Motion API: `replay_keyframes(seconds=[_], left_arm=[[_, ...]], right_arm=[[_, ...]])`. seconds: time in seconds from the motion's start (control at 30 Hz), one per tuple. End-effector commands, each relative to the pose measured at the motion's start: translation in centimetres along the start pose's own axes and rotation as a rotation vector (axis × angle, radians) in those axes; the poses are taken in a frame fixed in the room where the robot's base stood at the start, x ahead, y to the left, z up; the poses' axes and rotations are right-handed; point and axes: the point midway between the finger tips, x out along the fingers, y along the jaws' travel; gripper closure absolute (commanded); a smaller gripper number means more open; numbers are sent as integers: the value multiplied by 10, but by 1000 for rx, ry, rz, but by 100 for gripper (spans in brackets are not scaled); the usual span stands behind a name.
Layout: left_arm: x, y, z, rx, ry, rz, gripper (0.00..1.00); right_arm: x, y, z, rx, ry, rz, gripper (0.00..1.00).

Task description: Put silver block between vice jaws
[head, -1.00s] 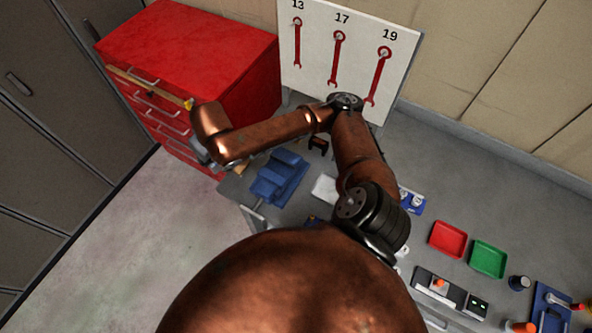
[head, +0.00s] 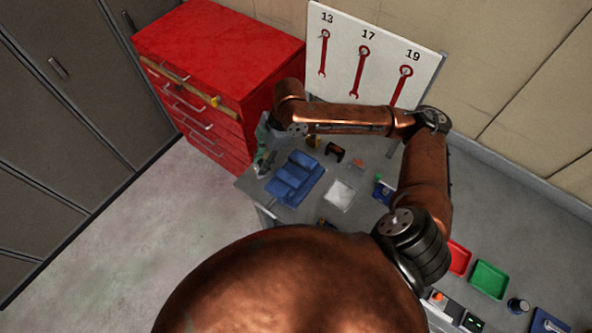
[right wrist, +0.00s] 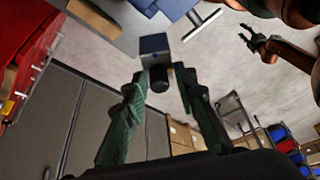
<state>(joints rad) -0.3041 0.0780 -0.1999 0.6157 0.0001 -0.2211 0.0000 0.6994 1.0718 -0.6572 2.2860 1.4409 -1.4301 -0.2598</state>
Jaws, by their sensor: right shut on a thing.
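The blue vice (head: 295,178) stands at the left end of the grey bench. In the right wrist view part of the blue vice (right wrist: 172,8) and its T-shaped handle (right wrist: 201,26) show at the top. My right gripper (head: 263,160) is just left of the vice in the head view. In the right wrist view its green fingers (right wrist: 160,76) are shut on the silver block (right wrist: 153,44), with a dark round part at its near end. The block appears apart from the vice. My left gripper (right wrist: 254,41) hangs open and empty in the right wrist view.
A red drawer cabinet (head: 220,50) stands behind the bench's left end. A tool board (head: 385,60) with wrenches is at the back. A white pad (head: 341,194) lies right of the vice. Red (head: 459,257) and green (head: 489,279) trays are farther right.

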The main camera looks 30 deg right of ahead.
Motion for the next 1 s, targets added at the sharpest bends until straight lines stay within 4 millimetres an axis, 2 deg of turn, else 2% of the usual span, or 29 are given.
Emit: replay_keyframes(seconds=[0.03, 0.23, 0.6, 0.7, 0.83, 1.0], left_arm=[[-7, -1, -5, 1, 6, 0, 60], [-22, -2, -16, 2, 19, -1, 60], [-56, -4, -18, 3, 20, -3, 60], [-64, -5, -18, 3, 18, -3, 60], [-69, -6, -17, 3, 17, -4, 60], [-73, -6, -16, 2, 16, -4, 60]], right_arm=[[-6, -2, -5, -97, 1, -36, 100], [-11, -23, -14, -560, 3, -226, 100], [-37, -69, -23, -1545, 5, -634, 100], [-44, -80, -23, -1764, 8, -726, 100], [-51, -89, -23, -1954, 14, -803, 100], [-52, -87, -14, -2037, 18, -840, 100]])
